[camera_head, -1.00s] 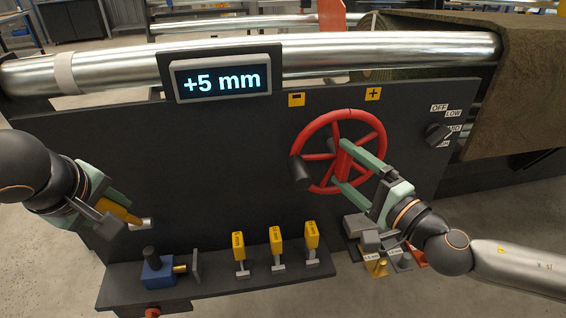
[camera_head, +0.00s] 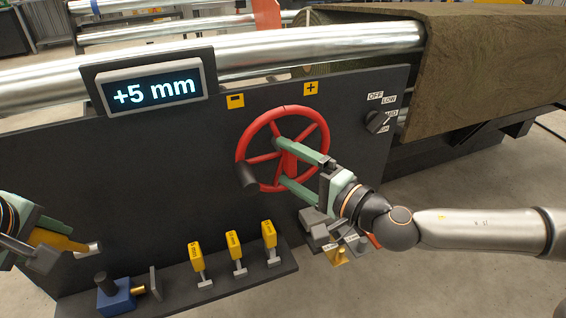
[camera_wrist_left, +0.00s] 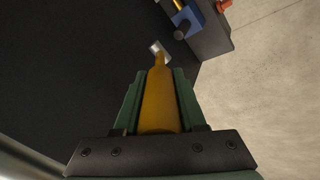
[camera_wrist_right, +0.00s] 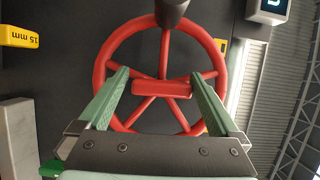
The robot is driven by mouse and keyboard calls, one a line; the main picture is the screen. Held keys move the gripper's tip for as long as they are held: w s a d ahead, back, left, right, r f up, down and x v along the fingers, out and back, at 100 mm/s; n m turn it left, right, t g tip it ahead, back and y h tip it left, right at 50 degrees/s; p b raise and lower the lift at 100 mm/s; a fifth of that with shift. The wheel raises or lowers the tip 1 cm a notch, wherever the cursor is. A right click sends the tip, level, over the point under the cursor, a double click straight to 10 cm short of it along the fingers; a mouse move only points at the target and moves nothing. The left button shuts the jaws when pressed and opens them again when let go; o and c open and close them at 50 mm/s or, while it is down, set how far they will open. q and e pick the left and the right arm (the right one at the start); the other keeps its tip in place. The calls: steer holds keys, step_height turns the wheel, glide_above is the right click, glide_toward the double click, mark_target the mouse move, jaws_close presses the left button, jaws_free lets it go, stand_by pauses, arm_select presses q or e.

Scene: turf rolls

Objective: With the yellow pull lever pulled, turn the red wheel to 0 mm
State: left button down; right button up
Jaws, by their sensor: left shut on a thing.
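The red wheel (camera_head: 291,162) is on the dark panel, with a black knob (camera_head: 248,175) at its lower left. My right gripper (camera_head: 279,160) is open, its fingers on either side of the wheel's red hub bar. In the right wrist view the hub bar (camera_wrist_right: 160,88) lies between the fingers with gaps, and I cannot tell if either touches. My left gripper (camera_head: 48,238) is shut on the yellow pull lever (camera_wrist_left: 160,100), which points out from a metal stub at the panel. The display (camera_head: 150,82) reads +5 mm.
Yellow minus (camera_head: 235,101) and plus (camera_head: 311,88) labels sit above the wheel. A rotary switch (camera_head: 377,122) is to its right. A ledge (camera_head: 180,286) below carries several yellow-tagged gauges and a blue block (camera_head: 117,296). A turf roll (camera_head: 480,60) is behind.

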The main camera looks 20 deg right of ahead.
steer(key=shift+d, duration=0.1)
steer(key=shift+s+d, duration=0.15)
steer(key=v, duration=0.7)
steer(key=shift+f+b, duration=0.35)
stand_by(0.6)
steer(key=shift+s, duration=0.1)
stand_by(0.9)
